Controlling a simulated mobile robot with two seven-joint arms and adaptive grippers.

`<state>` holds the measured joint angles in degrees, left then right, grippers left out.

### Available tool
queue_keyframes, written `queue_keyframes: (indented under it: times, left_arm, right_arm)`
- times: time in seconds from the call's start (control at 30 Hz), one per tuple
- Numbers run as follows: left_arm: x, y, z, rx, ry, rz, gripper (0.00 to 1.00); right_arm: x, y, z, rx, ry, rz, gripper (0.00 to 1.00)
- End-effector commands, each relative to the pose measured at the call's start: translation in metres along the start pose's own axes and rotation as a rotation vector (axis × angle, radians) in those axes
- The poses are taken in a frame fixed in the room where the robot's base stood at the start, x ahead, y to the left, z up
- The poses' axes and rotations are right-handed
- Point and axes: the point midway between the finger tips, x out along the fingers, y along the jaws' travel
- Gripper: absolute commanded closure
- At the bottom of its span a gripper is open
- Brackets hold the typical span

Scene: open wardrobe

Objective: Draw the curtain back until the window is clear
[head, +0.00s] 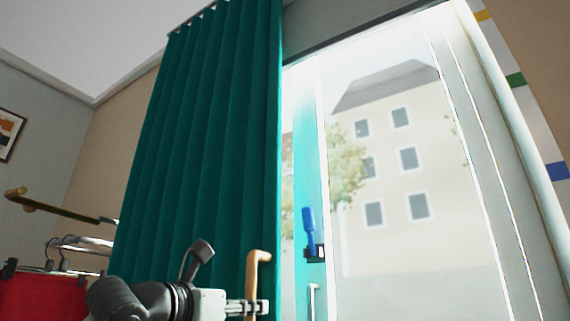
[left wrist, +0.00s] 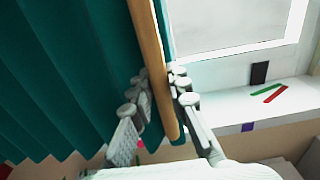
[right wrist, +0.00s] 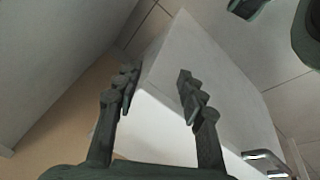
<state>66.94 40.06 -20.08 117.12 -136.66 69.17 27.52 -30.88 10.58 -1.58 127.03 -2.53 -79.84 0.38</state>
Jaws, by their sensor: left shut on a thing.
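The teal curtain (head: 205,150) hangs in folds from a rail. It covers the left part of the head view, and its right edge lies along the left side of the window (head: 390,170). Most of the window shows uncovered, with a pale building outside. My left gripper (head: 256,307) is shut on a wooden curtain wand (head: 258,272) at the curtain's right edge. In the left wrist view the wand (left wrist: 152,50) runs between the fingers, with curtain (left wrist: 60,80) behind. My right gripper (right wrist: 155,95) is open and empty, before a pale box-like surface.
A blue window handle (head: 309,230) stands on the frame. A clothes rail with hangers and a red garment (head: 42,297) is at lower left. The sill (left wrist: 225,112) holds a red strip, a green strip and a dark block.

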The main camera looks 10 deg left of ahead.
Motion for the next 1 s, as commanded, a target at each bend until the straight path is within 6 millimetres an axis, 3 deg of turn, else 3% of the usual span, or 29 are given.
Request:
queue_keyframes:
  times: [0.5,1.0]
  left_arm:
    - [0.000,0.045,-0.001,-0.001,0.002,0.002,1.00]
    - [0.000,0.051,-0.001,-0.001,0.002,0.001,1.00]
  right_arm:
    - [0.006,-0.001,0.002,0.000,0.000,0.000,0.60]
    - [0.006,-0.001,0.002,0.000,0.000,0.000,0.60]
